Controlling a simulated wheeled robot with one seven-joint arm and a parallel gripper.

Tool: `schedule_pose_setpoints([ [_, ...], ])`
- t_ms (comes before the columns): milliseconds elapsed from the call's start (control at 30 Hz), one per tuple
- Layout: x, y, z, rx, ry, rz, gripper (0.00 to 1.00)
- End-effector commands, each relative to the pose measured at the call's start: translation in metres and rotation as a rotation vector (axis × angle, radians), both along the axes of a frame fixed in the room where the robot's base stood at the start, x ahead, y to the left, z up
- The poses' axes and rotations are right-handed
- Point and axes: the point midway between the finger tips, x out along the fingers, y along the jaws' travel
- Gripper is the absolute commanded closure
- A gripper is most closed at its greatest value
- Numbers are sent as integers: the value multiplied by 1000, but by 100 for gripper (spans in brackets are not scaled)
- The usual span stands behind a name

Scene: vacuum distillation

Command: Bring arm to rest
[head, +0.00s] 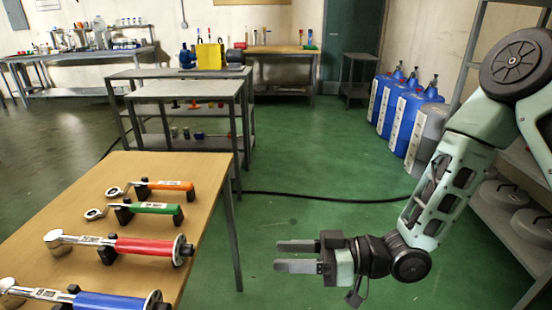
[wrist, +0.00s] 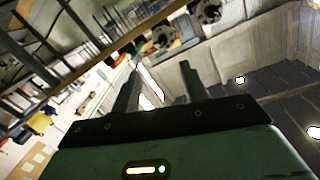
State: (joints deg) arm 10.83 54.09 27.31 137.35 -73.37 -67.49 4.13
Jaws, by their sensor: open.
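My gripper (head: 297,256) is in the lower middle of the head view. It points left, with its two fingers apart and nothing between them. It is in the air to the right of the wooden table's right edge, apart from the tools there. My arm comes down to it from the upper right. In the wrist view the two fingers (wrist: 160,88) show dark and parted, with no object between them.
The wooden table (head: 60,200) at the left holds orange (head: 165,185), green (head: 150,208), red (head: 140,247) and blue (head: 100,299) handled tools on stands. Blue gas cylinders (head: 398,95) and a shelf (head: 500,225) stand at the right. Green floor (head: 300,160) lies clear in the middle, crossed by a black cable (head: 330,199).

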Motion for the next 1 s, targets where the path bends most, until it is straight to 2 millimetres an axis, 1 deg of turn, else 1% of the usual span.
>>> schedule_pose_setpoints([
  [67,2,4,-4,-90,-15,-7,56],
  [133,7,6,-11,-223,-32,-26,56],
  [233,15,1,-21,-462,-46,-79,56],
  [300,17,-9,-22,-628,-41,-127,56],
  [367,17,-19,-20,-758,-26,-171,56],
  [467,6,-40,-9,-950,24,-249,56],
  [567,-15,-60,8,-1105,102,-317,56],
  [700,-54,-80,31,-1241,233,-377,56],
  [833,-93,-92,49,-1315,348,-397,56],
  [1000,-143,-99,70,-1371,491,-384,56],
])
